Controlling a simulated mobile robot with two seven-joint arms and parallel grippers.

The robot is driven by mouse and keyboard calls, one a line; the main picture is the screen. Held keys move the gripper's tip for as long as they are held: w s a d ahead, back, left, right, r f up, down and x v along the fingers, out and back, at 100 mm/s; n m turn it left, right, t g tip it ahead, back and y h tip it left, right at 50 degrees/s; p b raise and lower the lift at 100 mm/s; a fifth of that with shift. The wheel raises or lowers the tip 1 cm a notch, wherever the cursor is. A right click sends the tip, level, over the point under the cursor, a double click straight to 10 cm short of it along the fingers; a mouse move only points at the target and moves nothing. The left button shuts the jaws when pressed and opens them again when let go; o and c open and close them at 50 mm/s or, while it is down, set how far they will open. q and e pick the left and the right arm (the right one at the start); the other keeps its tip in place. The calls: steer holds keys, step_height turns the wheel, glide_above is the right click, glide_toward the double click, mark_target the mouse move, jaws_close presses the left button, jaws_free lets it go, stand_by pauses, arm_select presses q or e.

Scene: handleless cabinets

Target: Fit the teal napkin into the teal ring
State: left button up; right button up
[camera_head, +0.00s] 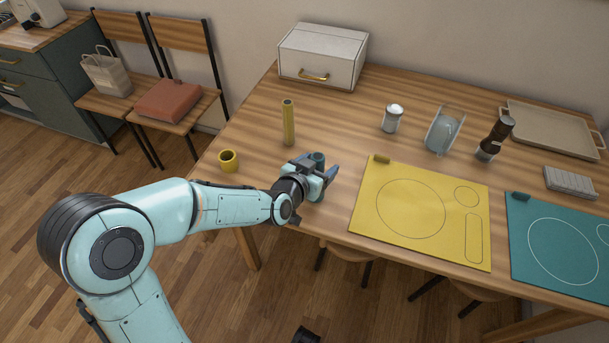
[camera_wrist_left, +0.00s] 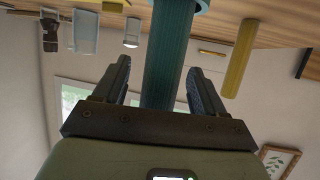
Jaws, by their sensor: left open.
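The teal napkin (camera_head: 318,157) is a rolled upright cylinder near the table's front edge, mostly hidden by my left gripper in the head view. In the left wrist view the teal napkin (camera_wrist_left: 168,45) runs between the two fingers. My left gripper (camera_head: 327,170) is open around it, with a gap visible beside the napkin in the wrist view (camera_wrist_left: 158,68). A lighter teal edge (camera_wrist_left: 203,5) shows at the top of the wrist view, by the napkin's table end. I cannot tell whether it is the teal ring or whether it encircles the napkin. My right gripper is not in view.
A yellow rolled napkin (camera_head: 288,123) stands behind my gripper, and a yellow ring (camera_head: 228,165) lies to the left. A yellow mat (camera_head: 385,225) is close on the right, with a teal mat (camera_head: 530,270) beyond. A white drawer box (camera_head: 310,55) stands at the back.

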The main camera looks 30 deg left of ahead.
arm_select(q)
steer(key=v, duration=1.2)
steer(key=shift+p, duration=0.4)
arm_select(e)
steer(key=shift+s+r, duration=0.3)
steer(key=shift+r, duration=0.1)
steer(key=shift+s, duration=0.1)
